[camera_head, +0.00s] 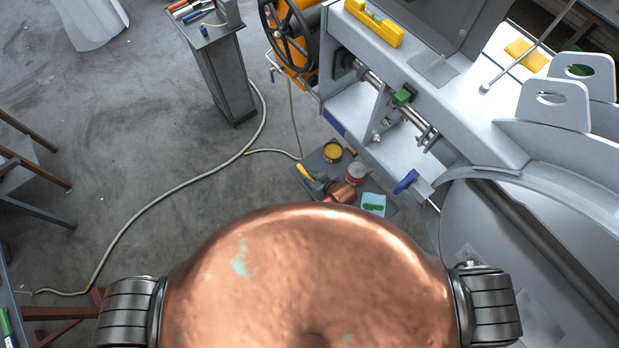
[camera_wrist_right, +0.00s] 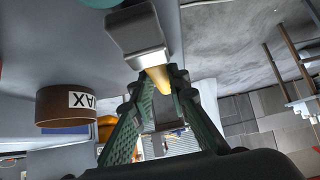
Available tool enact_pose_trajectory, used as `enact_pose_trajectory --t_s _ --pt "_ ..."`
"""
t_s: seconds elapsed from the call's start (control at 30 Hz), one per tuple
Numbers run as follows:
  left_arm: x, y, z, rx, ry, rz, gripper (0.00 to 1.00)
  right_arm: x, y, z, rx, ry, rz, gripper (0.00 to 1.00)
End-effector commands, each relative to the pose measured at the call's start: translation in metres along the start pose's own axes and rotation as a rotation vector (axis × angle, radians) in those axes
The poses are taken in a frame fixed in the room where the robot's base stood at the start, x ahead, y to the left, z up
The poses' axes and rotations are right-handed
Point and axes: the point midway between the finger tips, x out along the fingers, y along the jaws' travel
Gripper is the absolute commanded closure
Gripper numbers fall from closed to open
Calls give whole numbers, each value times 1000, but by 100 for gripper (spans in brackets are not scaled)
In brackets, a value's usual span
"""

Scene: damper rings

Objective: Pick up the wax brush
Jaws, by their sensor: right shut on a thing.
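The wax brush (camera_wrist_right: 139,35) shows in the right wrist view, with a broad grey head and a yellow handle. The green fingers of my right gripper (camera_wrist_right: 166,93) are shut on the yellow handle. In the head view my right gripper (camera_head: 318,184) is small and partly hidden by its copper arm. A yellow piece (camera_head: 303,171), which looks like the brush, shows at its left. A brown tin (camera_wrist_right: 66,105) with a WAX label is left of the gripper in the wrist view, apart from it. My left gripper is not in view.
A dark low surface (camera_head: 312,160) carries a yellow tin (camera_head: 332,152), a pale tin with red (camera_head: 355,172) and a light blue-green item (camera_head: 373,204). A large grey machine (camera_head: 470,150) stands to the right. A hose (camera_head: 190,192) crosses the open floor at left.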

Motion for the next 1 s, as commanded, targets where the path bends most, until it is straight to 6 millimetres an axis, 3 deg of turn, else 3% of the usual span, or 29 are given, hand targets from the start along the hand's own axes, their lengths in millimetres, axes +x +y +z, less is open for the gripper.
enact_pose_trajectory --t_s 0.27,0.5,0.8,1.0 --pt "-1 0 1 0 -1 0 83 -31 -6 -22 -1 3 -1 100" --pt "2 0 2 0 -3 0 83 -94 -38 -35 2 4 -2 100" --pt "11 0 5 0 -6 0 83 -145 -80 -20 1 1 -1 100" --pt "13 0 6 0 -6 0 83 -160 -92 -17 0 1 0 100"
